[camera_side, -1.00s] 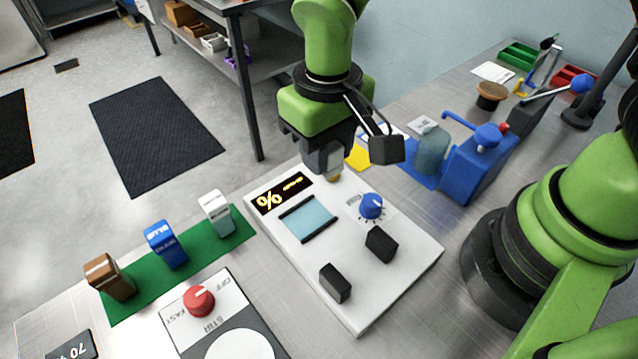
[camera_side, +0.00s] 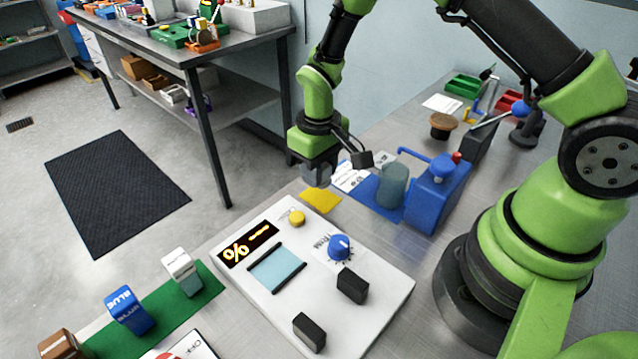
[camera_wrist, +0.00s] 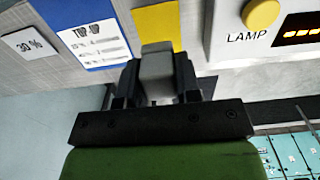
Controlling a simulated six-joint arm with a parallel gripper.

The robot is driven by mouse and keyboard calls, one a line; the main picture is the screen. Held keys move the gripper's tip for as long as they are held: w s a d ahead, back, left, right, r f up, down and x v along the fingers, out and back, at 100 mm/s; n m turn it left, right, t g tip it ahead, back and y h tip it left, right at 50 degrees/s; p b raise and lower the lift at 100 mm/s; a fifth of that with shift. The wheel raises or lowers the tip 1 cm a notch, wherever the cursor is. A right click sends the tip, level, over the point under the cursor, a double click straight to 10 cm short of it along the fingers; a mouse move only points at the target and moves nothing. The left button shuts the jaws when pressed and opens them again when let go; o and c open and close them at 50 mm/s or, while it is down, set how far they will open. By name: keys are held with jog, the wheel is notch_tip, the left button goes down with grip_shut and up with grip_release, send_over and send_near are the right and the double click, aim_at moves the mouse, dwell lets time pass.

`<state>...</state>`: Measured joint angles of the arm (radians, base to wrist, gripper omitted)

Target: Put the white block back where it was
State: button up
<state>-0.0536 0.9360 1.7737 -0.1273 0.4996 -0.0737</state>
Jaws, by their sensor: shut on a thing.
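My gripper (camera_wrist: 157,85) is shut on a pale grey-white block (camera_wrist: 157,68), which I take to be the white block. In the side view the gripper (camera_side: 319,180) holds this block beyond the far corner of the white panel, close to a yellow square (camera_side: 321,201). The yellow square also shows just past the block in the wrist view (camera_wrist: 158,24). The fingers hide part of the block, and I cannot tell whether it touches the surface below.
The white panel (camera_side: 375,306) carries a yellow lamp button (camera_side: 297,218), a blue knob (camera_side: 339,246) and black blocks. A blue dispenser (camera_side: 437,196) and grey-green container (camera_side: 392,185) stand on the right. A green mat (camera_side: 210,290) at left holds brown, blue and white-topped modules.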

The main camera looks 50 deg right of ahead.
jog(key=shift+f, duration=1.8)
jog(key=o, duration=1)
jog(key=shift+f, duration=0.15)
